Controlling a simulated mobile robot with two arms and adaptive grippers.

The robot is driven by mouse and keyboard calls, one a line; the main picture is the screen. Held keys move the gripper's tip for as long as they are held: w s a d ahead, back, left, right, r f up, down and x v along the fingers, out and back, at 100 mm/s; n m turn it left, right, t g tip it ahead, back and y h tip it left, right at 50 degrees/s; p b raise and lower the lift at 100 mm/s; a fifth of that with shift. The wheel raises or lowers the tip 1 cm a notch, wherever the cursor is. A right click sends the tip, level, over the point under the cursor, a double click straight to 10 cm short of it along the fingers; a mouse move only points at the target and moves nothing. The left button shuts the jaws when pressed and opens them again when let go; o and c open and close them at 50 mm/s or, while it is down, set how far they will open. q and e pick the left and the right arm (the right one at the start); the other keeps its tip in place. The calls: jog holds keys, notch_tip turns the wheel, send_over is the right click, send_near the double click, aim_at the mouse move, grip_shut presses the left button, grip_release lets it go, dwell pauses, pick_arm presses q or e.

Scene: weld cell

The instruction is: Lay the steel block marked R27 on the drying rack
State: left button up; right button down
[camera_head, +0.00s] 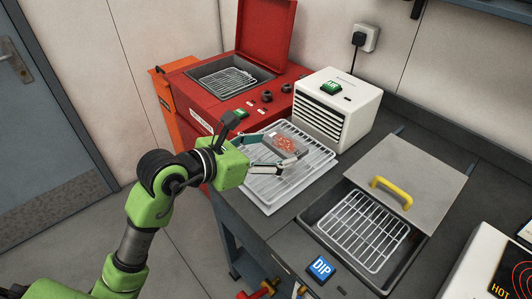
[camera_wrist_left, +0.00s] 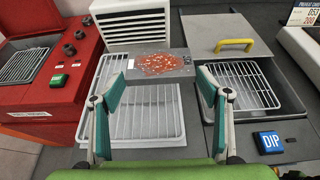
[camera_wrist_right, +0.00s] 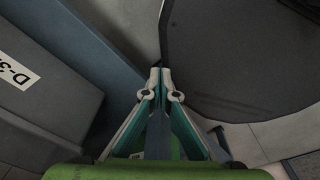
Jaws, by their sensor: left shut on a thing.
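A grey steel block (camera_head: 284,147) with reddish-orange speckles on top is between the fingers of my left gripper (camera_head: 277,152). The left wrist view shows the block (camera_wrist_left: 160,66) gripped at its two ends by the fingertips (camera_wrist_left: 161,80). No R27 mark is readable. The block is over the white wire drying rack (camera_head: 262,187), which lies in a pale tray in front of the white blower; I cannot tell whether it touches the wires. The rack also shows in the left wrist view (camera_wrist_left: 150,125). My right gripper (camera_wrist_right: 160,75) has its fingertips together, with nothing between them.
The white blower (camera_head: 338,110) stands just behind the rack. A red machine (camera_head: 215,105) with a raised lid and wire basket is at left. A sunken dip tank with a wire rack (camera_head: 365,228) is at right; its lid (camera_head: 425,175) has a yellow handle. A hot plate (camera_head: 510,265) is far right.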

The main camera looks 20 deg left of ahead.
aim_at(266, 143)
pick_arm(q)
jog(key=w, duration=0.1)
jog(key=w+a+f, duration=0.1)
jog(key=w, duration=0.1)
jog(key=shift+w+a+f+p, duration=0.15)
jog(key=shift+w+a+p, duration=0.15)
jog(key=shift+w, duration=0.1)
jog(key=w+f, duration=0.1)
jog(key=w+a+f, duration=0.1)
jog(key=f, duration=0.1)
jog(key=w+f, duration=0.2)
jog(key=shift+a, duration=0.3)
jog(key=shift+w+a+f, duration=0.1)
jog(key=shift+w+f, duration=0.25)
jog(key=shift+f, duration=0.05)
jog(key=f, duration=0.1)
jog(key=f+p, duration=0.1)
jog(key=shift+w+a+f, duration=0.1)
jog(key=shift+w+f, duration=0.1)
jog(key=shift+f, duration=0.5)
pick_arm(e)
jog(key=shift+s+a+r, duration=0.1)
jog(key=shift+a+r, duration=0.1)
jog(key=shift+r, duration=0.4)
jog(key=shift+a+r, duration=0.15)
jog(key=shift+r, duration=0.4)
